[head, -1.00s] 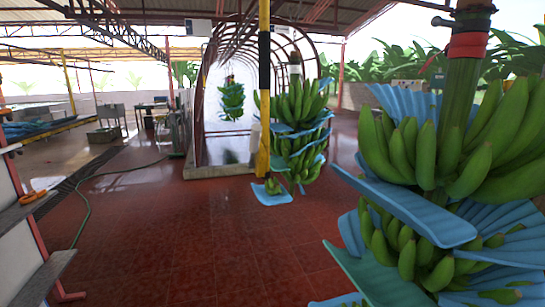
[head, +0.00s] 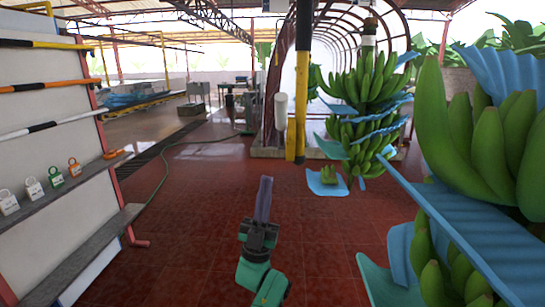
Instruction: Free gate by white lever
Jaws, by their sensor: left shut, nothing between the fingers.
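A white bar with a black section (head: 75,120) lies along the pale panel at the left, the lowest of three striped bars; it looks like the white lever. Above it are an orange and black bar (head: 72,83) and a yellow and black bar (head: 60,45). I cannot make out which part is the gate. My left gripper (head: 265,182) is shut and empty, pointing up and away over the red floor in the lower middle. It is well to the right of the panel and touches nothing. My right gripper is out of view.
A grey shelf (head: 60,190) on the panel holds several small padlocks. A large bunch (head: 450,130) with blue sheets fills the right. The red tiled floor (head: 200,215) between is clear.

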